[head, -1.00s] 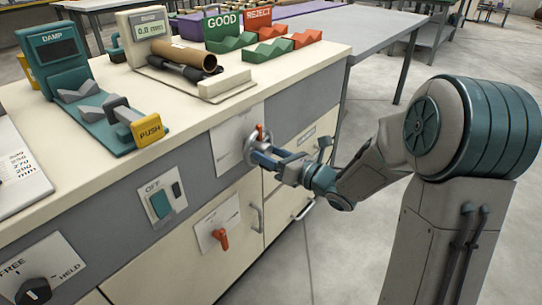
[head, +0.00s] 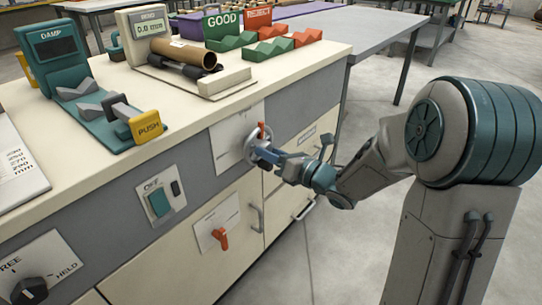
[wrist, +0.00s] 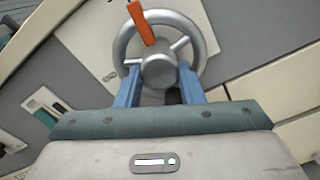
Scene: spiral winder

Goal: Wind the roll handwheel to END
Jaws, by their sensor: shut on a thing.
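In the wrist view the grip is at the top, slightly left. In the head view the handwheel (head: 249,147) is on the cabinet front, partly hidden by my gripper (head: 268,153). My gripper (wrist: 159,75) has its two blue fingers on either side of the hub, shut on the handwheel across its middle. The fingertip contact is partly hidden. No END mark is readable.
A white plate (head: 228,148) lies behind the handwheel. A cardboard tube (head: 185,53) lies on the bench top.

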